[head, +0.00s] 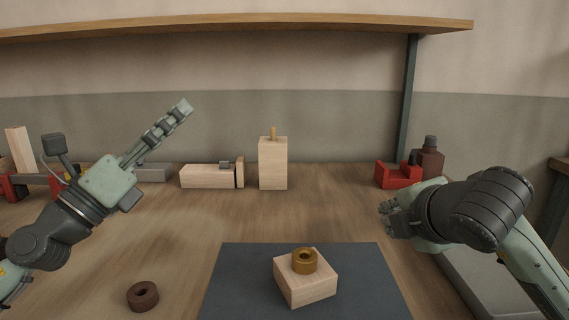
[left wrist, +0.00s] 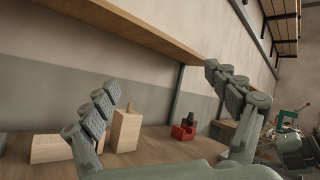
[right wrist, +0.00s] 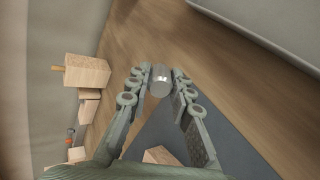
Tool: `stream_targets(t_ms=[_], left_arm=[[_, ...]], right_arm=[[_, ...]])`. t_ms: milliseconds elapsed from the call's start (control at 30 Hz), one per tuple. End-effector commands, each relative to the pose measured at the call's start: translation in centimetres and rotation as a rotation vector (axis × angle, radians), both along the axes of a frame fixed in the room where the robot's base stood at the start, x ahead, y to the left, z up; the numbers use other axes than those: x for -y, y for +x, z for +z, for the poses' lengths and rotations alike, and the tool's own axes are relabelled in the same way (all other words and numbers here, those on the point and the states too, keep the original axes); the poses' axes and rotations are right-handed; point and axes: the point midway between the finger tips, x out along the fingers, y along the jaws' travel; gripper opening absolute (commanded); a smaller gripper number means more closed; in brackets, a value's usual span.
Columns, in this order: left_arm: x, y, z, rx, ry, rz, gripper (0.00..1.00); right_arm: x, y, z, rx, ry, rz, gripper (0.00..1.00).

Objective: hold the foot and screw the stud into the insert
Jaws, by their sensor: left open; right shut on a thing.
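The foot, a pale wooden block (head: 306,289), sits on a dark mat (head: 240,285) at the front middle in the head view. The brass ring-shaped insert (head: 304,267) is on its top, hole upward. A corner of a wooden block, likely the foot, shows in the right wrist view (right wrist: 160,156). My right gripper (head: 390,220) is right of the foot and above the table. In the right wrist view its fingers are shut on a short silver cylinder, the stud (right wrist: 160,82). My left gripper (head: 182,110) is raised at the left, open and empty, and it also shows in the left wrist view (left wrist: 160,80).
A brown ring (head: 143,297) lies left of the mat. A tall block with a peg (head: 272,165) and a long block (head: 208,176) stand at the back. A red tool (head: 398,175) is back right. A shelf (head: 240,24) spans above. The table's middle is clear.

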Motion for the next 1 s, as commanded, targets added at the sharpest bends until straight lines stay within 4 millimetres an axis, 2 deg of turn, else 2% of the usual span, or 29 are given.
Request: stream_targets(t_ms=[33,100,200,300,400,500,600,700,833,1000], left_arm=[[2.2,-0.8,-0.6,0.002,0.073,-0.052,0.88],[5.1,-1.9,-2.1,-0.003,0.181,-0.131,0.88],[8.6,-3.7,-5.1,-0.016,0.353,-0.235,0.88],[10.9,-5.4,-9.0,-0.034,0.530,-0.331,0.88],[12.0,-7.1,-12.7,-0.054,0.685,-0.418,0.88],[12.3,-8.6,-15.7,-0.073,0.803,-0.486,0.88],[12.3,-9.7,-17.8,-0.088,0.882,-0.534,0.88],[12.2,-10.3,-18.9,-0.096,0.925,-0.560,0.88],[12.6,-10.4,-19.5,-0.098,0.941,-0.573,0.88],[14.4,-9.9,-20.0,-0.097,0.939,-0.573,0.88]], right_arm=[[0.0,0.0,0.0,0.001,0.000,0.000,0.00],[0.0,0.0,0.0,0.001,0.000,0.000,0.00],[0.0,0.0,0.0,0.000,0.000,0.000,0.00],[0.0,0.0,0.0,0.000,0.000,0.000,0.00],[0.0,0.0,0.0,0.000,0.000,0.000,0.00],[0.0,0.0,0.0,0.000,0.000,0.000,0.00],[0.0,0.0,0.0,0.000,0.000,0.000,0.00],[0.0,0.0,0.0,0.000,0.000,0.000,0.00],[0.0,0.0,0.0,0.000,0.000,0.000,0.00],[0.0,0.0,0.0,0.000,0.000,0.000,0.00]])
